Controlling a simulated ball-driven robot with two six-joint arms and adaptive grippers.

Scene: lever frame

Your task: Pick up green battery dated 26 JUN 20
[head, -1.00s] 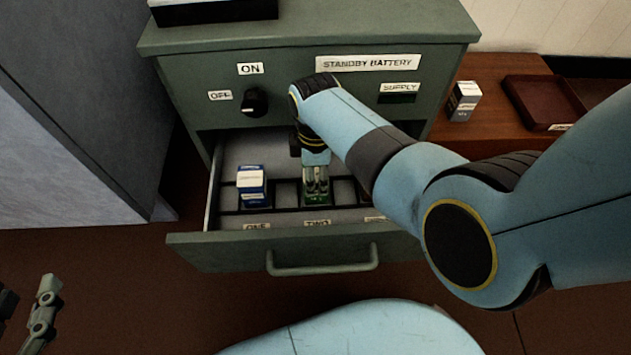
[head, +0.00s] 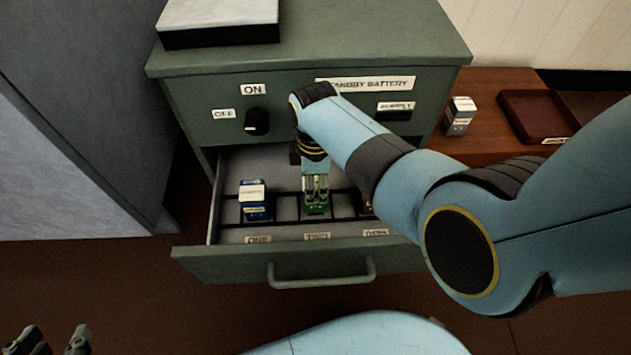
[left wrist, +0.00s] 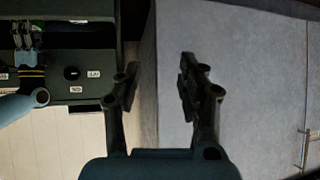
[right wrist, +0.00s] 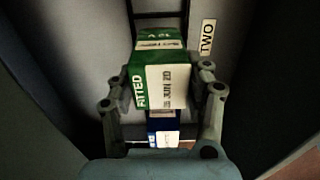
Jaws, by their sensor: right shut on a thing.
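The green battery (head: 316,208) is at the middle compartment, labelled TWO, of the open drawer (head: 285,238). In the right wrist view the green battery (right wrist: 148,65) has a white label reading "JUN 20", with the day hard to read, and "FITTED" on its side. My right gripper (head: 316,188) points down over it, fingers shut on its two sides; I cannot tell whether it is clear of the compartment floor. My left gripper (head: 52,342) is open and empty at the lower left, away from the drawer. Its spread fingers show in the left wrist view (left wrist: 158,85).
A blue battery (head: 254,207) with a white top stands in compartment ONE. An orange-brown item (head: 366,206) in the right compartment is mostly hidden by my right arm. A white box (head: 459,116) and a brown tray (head: 538,116) are on the side table. Dividers and drawer walls surround the battery.

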